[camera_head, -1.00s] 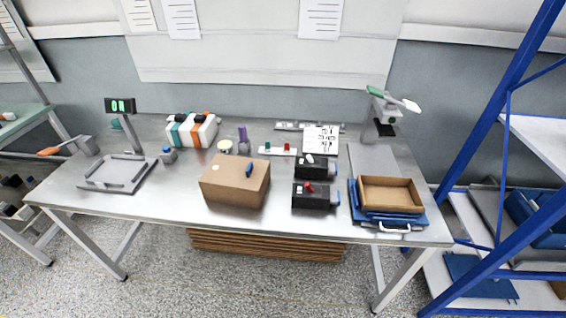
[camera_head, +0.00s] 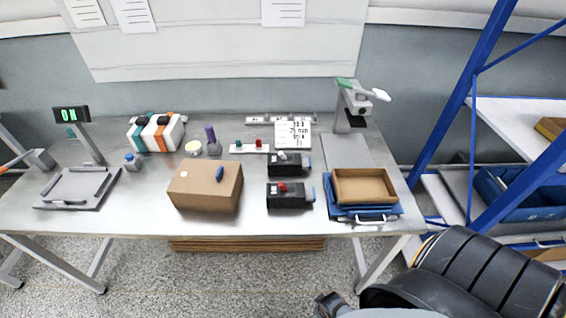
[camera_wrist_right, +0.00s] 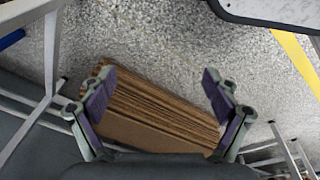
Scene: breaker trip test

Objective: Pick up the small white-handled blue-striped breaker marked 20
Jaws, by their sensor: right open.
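Two dark breakers stand on the metal table, right of centre in the head view. The back breaker (camera_head: 285,165) has a white handle and a blue part at its right end. The front breaker (camera_head: 287,196) has a red handle and a similar blue end. Their markings are too small to read. My right arm comes in at the bottom right of the head view, in front of the table. In the right wrist view my right gripper (camera_wrist_right: 159,78) is open and empty, pointing down toward the floor. My left gripper is not in view.
A cardboard box (camera_head: 205,187) stands left of the breakers. A brown tray (camera_head: 365,201) on blue cases lies to their right. A stand (camera_head: 350,110) is behind it. A blue rack (camera_head: 462,95) stands at right. Stacked cardboard (camera_wrist_right: 150,115) lies below the table.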

